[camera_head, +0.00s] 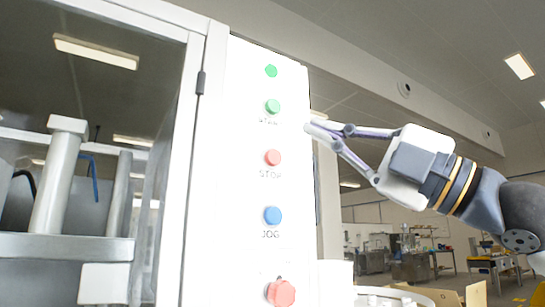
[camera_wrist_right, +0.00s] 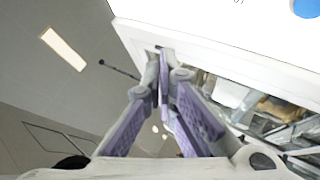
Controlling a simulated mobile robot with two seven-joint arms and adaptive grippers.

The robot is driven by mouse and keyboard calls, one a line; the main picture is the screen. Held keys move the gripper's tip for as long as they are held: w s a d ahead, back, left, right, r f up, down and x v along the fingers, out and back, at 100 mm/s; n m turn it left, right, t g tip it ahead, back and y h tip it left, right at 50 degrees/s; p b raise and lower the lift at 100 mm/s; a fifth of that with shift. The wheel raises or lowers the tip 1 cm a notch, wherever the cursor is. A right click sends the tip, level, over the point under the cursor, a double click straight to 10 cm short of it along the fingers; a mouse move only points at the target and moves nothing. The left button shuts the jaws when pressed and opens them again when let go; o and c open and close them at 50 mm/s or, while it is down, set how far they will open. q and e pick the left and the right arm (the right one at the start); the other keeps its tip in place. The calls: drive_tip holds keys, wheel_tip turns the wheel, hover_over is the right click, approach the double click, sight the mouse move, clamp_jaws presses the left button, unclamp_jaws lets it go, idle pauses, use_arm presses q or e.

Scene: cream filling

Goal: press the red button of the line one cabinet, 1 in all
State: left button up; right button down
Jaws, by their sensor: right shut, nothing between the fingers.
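The white cabinet panel (camera_head: 240,190) stands left of centre in the head view with a column of buttons. A round red button (camera_head: 273,157) sits above the label STOP. A larger red knob (camera_head: 281,293) sits at the panel's bottom. My right gripper (camera_head: 312,127) is shut and empty, its fingertips pointing left beside the panel's right edge, a little above and right of the STOP button. Whether the tips touch the panel I cannot tell. In the right wrist view the closed fingers (camera_wrist_right: 165,55) lie by the edge of the white panel (camera_wrist_right: 220,40). My left gripper is not in view.
A green lamp (camera_head: 271,71), a green button (camera_head: 272,106) and a blue JOG button (camera_head: 272,215) share the panel. The blue button also shows in the right wrist view (camera_wrist_right: 306,8). A glazed door frame (camera_head: 190,150) stands at the left. Workbenches (camera_head: 410,266) stand far behind.

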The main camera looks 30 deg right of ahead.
sight(273, 157)
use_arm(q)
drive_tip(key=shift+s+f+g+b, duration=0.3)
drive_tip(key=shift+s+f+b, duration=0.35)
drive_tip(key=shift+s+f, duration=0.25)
use_arm(e)
drive_tip(key=shift+w+a, duration=0.15)
drive_tip(key=shift+w, duration=1.35)
drive_tip(key=shift+w+a, duration=0.15)
drive_tip(key=shift+w, duration=1.35)
drive_tip(key=shift+w+a, duration=0.15)
drive_tip(key=shift+w, duration=1.35)
drive_tip(key=shift+w, duration=0.1)
drive_tip(key=shift+w, duration=0.3)
drive_tip(key=shift+w, duration=0.5)
drive_tip(key=shift+s, duration=0.1)
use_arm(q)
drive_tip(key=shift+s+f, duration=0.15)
use_arm(e)
drive_tip(key=shift+s, duration=0.8)
